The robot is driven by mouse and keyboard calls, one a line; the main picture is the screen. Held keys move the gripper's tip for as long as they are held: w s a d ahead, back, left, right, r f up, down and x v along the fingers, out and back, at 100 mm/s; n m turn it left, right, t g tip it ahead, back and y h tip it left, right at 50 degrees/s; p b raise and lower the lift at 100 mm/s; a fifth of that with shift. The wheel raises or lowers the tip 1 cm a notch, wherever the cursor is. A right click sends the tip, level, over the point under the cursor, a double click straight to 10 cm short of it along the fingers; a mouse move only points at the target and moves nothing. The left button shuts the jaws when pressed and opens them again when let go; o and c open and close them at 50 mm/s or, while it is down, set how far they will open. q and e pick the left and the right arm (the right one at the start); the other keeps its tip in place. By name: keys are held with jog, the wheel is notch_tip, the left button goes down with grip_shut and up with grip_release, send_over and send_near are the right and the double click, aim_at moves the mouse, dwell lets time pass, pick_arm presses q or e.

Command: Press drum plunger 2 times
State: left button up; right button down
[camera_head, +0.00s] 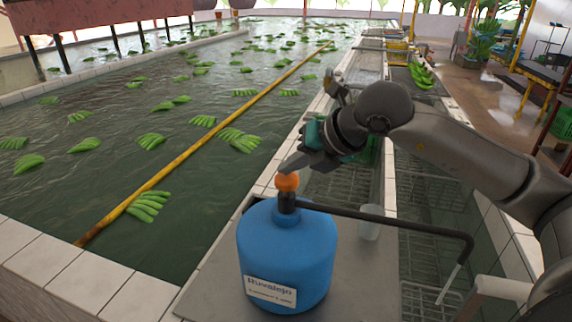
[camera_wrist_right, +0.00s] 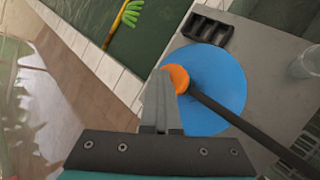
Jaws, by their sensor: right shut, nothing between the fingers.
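A blue drum (camera_head: 287,255) with a white label stands upright on a grey ledge. An orange plunger knob (camera_head: 287,182) sits on its black neck, and a black spout pipe runs off to the right. My right gripper (camera_head: 284,170) is shut and empty, with its fingertips right at the top of the orange knob. In the right wrist view the shut fingers (camera_wrist_right: 160,80) reach the orange knob (camera_wrist_right: 175,78) over the blue drum (camera_wrist_right: 215,85). I cannot tell whether they touch it. My left gripper is out of view.
A clear cup (camera_head: 370,221) stands behind the pipe. A black tray with compartments (camera_wrist_right: 207,29) lies beside the drum. A water tank (camera_head: 130,175) with floating green banana clusters and a yellow pole (camera_head: 200,143) fills the left. Wire racks (camera_head: 430,210) are at the right.

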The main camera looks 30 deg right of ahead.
aim_at(291, 179)
jog(key=shift+s+f, duration=0.1)
jog(key=shift+f, duration=0.05)
jog(key=shift+d+r+p, duration=0.1)
jog(key=shift+r+p, duration=0.85)
jog(key=shift+r, duration=0.55)
jog(key=shift+r+p, duration=0.35)
jog(key=shift+r, duration=0.1)
notch_tip(291, 179, up, 5)
jog(key=p, duration=0.3)
jog(key=shift+n, duration=0.3)
dwell(1.4)
